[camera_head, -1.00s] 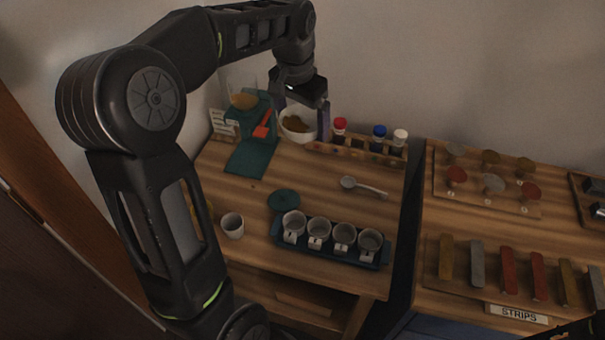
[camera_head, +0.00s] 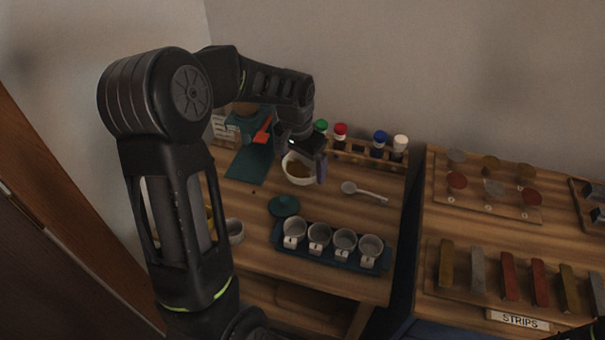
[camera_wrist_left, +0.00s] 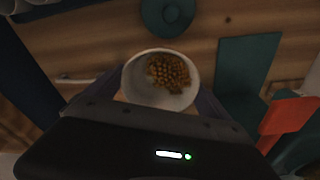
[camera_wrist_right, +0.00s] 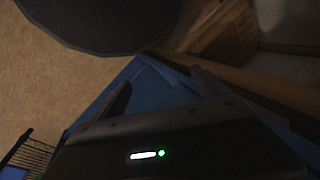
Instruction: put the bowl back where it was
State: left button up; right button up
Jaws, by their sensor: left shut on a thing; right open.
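My left gripper (camera_head: 304,163) reaches down from above and is shut on the bowl. In the left wrist view the bowl (camera_wrist_left: 134,88) lies between the two fingers of the gripper (camera_wrist_left: 160,100). I cannot tell whether its base touches the table. My right gripper (camera_wrist_right: 162,90) is open and empty in the right wrist view, over a blue surface.
A wooden rack (camera_head: 365,157) holds bottles with coloured caps. A spoon (camera_head: 365,191), teal disc (camera_head: 284,206) and blue tray (camera_head: 283,248) of cups are nearby. The right table (camera_head: 430,215) holds sample boards.

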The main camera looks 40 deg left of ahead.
aim_at(303, 175)
pick_arm(q)
jog(key=shift+f, duration=1.85)
jog(key=shift+f, duration=0.1)
jog(key=shift+f, duration=0.15)
jog(key=o, duration=1.3)
jog(key=shift+o, duration=0.2)
notch_tip(303, 175, up, 12)
jog(key=s, duration=0.1)
jog(key=shift+s+r, duration=0.2)
jog(key=shift+s, duration=0.1)
